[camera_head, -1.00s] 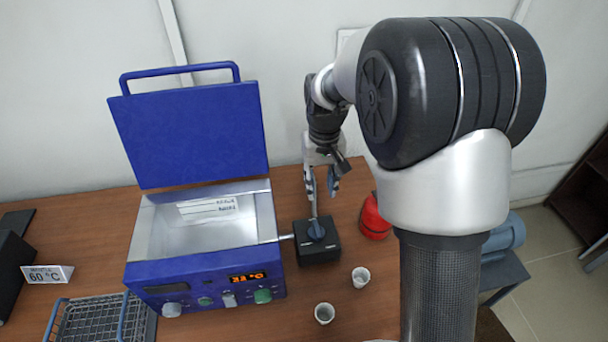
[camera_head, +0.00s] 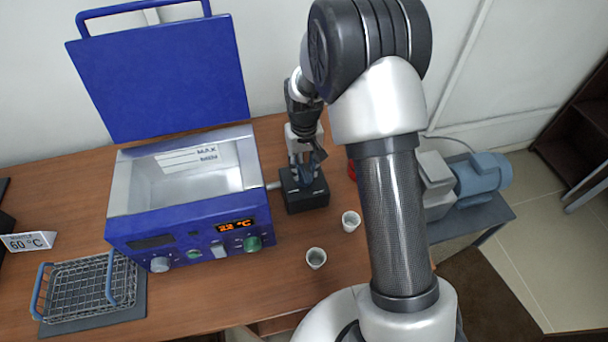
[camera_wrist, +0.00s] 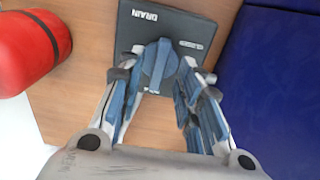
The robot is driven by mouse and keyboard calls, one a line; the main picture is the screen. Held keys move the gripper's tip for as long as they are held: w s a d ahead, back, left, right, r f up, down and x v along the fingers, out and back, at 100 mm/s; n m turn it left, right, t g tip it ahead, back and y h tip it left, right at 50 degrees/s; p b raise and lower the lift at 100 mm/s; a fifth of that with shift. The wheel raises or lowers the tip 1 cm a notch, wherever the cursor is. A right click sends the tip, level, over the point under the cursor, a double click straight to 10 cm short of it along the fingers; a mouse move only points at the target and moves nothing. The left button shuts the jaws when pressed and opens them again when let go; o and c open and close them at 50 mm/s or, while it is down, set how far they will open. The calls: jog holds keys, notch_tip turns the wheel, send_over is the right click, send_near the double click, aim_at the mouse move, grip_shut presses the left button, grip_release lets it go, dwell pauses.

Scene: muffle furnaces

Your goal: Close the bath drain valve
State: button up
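The drain valve is a black box (camera_head: 308,198) joined by a short pipe to the right side of the blue water bath (camera_head: 175,228). In the wrist view the box (camera_wrist: 205,22) carries the word DRAIN and a blue knob (camera_wrist: 156,68), its grip pointing roughly toward my gripper. My gripper (camera_wrist: 159,64) is open, with one finger on each side of the knob. Small gaps seem to show between fingers and knob; contact is not clear. In the head view my gripper (camera_head: 305,178) is low over the box and hides most of the knob.
The bath's lid (camera_head: 160,75) stands open; its display reads about 22 °C. Two small cups (camera_head: 351,221) (camera_head: 316,258) stand in front of the valve. A red object (camera_wrist: 30,45) is close beside it. A wire basket (camera_head: 90,285) and a 60 °C sign (camera_head: 28,242) are at left.

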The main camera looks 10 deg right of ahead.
aim_at(304, 177)
jog(key=shift+f, duration=1.35)
jog(key=shift+c, duration=0.3)
grip_shut()
